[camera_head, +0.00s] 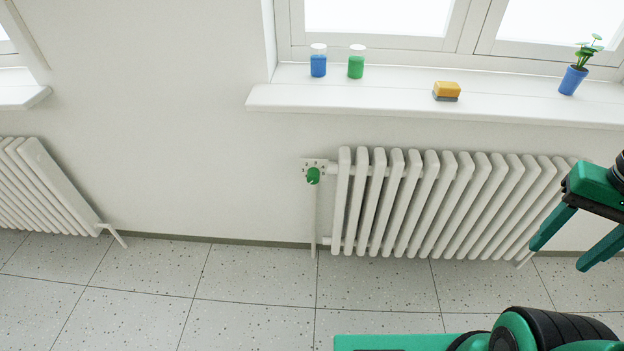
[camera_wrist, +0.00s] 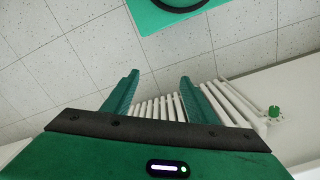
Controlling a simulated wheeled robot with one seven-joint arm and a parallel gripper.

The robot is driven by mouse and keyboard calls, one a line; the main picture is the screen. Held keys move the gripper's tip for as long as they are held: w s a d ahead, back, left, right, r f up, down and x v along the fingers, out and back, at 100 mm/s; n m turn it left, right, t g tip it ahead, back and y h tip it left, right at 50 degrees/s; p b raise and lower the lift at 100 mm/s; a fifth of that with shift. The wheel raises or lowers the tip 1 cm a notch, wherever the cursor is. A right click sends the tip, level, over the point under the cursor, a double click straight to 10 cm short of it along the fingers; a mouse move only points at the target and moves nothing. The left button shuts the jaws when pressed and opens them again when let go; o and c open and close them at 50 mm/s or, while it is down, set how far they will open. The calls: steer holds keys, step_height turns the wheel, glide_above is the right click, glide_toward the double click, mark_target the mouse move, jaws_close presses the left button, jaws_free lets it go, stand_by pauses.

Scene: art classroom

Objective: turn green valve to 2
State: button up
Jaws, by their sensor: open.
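The green valve (camera_head: 313,176) is a small round knob on a pale plate at the upper left end of the white radiator (camera_head: 388,205). Its marks are too small to read. My gripper (camera_head: 556,256) is at the right edge of the head view, open and empty, well to the right of the valve. In the wrist view, my gripper (camera_wrist: 157,88) shows two spread green fingers with the radiator (camera_wrist: 158,109) seen between and beyond them. The valve (camera_wrist: 274,112) also shows there, to the right of the fingers and apart from them.
The white windowsill (camera_head: 390,103) above the radiator holds a blue jar (camera_head: 318,62), a green jar (camera_head: 356,63), a yellow sponge-like block (camera_head: 446,90) and a potted plant (camera_head: 573,79). Another radiator (camera_head: 45,188) stands at the left. The tiled floor (camera_head: 250,290) before the valve is clear.

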steer(key=w+a+f+n+h, duration=0.2)
steer(key=w+f+n+h, duration=0.2)
steer(key=w+f+n, duration=0.6)
steer(key=w+a+f+n+h, duration=0.2)
steer(key=w+f+n+h, duration=0.2)
steer(key=w+f, duration=0.75)
steer(key=w+a+f+n+t+h, duration=0.3)
steer(key=w+a+n+t, duration=0.5)
steer(key=w+a, duration=0.4)
steer(key=n+t+y, duration=1)
steer(key=n, duration=1.1)
glide_toward(312, 181)
steer(key=w, duration=1.1)
steer(key=shift+w+d+f, duration=0.1)
steer(key=shift+w+d, duration=0.05)
steer(key=shift+d, duration=0.2)
steer(key=shift+c, duration=0.7)
steer(key=c, duration=0.9)
